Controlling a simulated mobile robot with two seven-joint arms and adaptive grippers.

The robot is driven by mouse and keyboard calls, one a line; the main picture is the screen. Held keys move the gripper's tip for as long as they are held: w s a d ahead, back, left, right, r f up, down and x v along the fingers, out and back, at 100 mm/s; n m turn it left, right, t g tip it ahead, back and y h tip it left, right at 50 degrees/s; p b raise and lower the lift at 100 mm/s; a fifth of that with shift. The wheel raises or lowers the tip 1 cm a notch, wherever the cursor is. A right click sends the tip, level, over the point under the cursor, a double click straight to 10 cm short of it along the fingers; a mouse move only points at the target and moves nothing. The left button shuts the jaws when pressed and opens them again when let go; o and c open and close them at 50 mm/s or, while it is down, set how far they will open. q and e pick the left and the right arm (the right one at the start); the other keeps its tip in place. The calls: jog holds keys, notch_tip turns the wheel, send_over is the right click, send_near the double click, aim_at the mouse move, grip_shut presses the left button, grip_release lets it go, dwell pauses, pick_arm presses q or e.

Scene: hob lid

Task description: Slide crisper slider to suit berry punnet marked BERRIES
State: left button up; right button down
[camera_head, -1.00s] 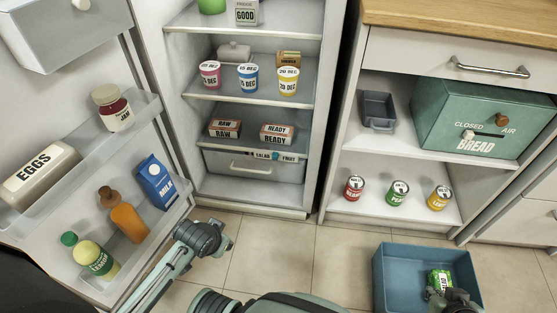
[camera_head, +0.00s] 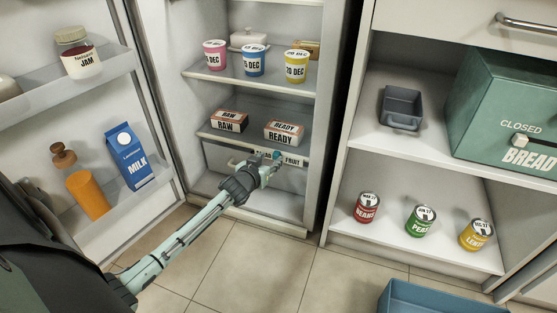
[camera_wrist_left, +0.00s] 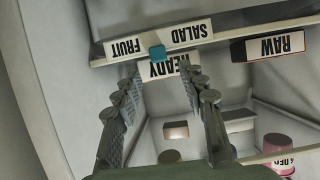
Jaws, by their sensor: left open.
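The crisper slider (camera_wrist_left: 157,52) is a small teal knob on the white strip (camera_wrist_left: 188,35) lettered SALAD and FRUIT, which looks upside down in the left wrist view. The knob sits about midway between the two words. In the head view the slider (camera_head: 277,155) is on the front edge above the crisper drawer (camera_head: 213,153). My left gripper (camera_head: 271,168) is at the strip, partly covering it. In the left wrist view its fingers (camera_wrist_left: 160,78) are open, one either side of the knob's line. I cannot tell whether they touch it. No BERRIES punnet and no right gripper show now.
RAW (camera_head: 229,121) and READY (camera_head: 284,132) packs stand on the shelf just above the strip. The open fridge door with milk (camera_head: 130,157) is at left. A blue crate (camera_head: 440,298) is on the floor at lower right. The floor between is clear.

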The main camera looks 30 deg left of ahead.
aim_at(276, 155)
pick_arm(q)
jog(key=b+x, duration=0.2)
jog(key=x, duration=0.3)
jog(key=shift+w+a+f, duration=0.1)
jog(key=shift+w+f, duration=0.1)
jog(key=shift+w, duration=0.1)
grip_shut()
